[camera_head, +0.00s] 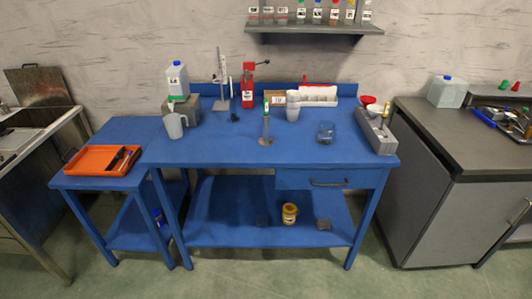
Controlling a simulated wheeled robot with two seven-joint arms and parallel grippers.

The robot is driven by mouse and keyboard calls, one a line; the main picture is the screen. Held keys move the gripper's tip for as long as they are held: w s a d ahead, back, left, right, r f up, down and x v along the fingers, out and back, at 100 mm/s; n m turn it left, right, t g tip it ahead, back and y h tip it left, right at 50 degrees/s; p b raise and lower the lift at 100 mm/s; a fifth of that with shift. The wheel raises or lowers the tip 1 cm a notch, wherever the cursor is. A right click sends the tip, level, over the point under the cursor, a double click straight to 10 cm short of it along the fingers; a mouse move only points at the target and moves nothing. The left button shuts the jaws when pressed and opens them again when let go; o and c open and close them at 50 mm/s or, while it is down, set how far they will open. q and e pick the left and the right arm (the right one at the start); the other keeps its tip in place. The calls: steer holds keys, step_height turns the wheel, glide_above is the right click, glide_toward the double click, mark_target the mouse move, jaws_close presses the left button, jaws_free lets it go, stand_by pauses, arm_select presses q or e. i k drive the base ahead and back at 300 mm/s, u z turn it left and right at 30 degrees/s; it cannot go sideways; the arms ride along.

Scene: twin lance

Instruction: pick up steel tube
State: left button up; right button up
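I cannot make out a steel tube for certain at this size. A slim upright item (266,125) with a green top stands near the middle of the blue workbench (215,150). A grey block-like holder (377,132) sits at the bench's right end, with small upright pieces on it. A grey stand with a thin vertical post (221,75) is at the back left of the bench. Neither of my grippers is in view.
An orange tray (85,165) is on the lower left table. The front middle of the bench is clear.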

mark_target(265, 141)
steer(key=u, duration=0.75)
steer(key=i, duration=0.4)
steer(key=u, duration=0.7)
steer(key=i, duration=0.9)
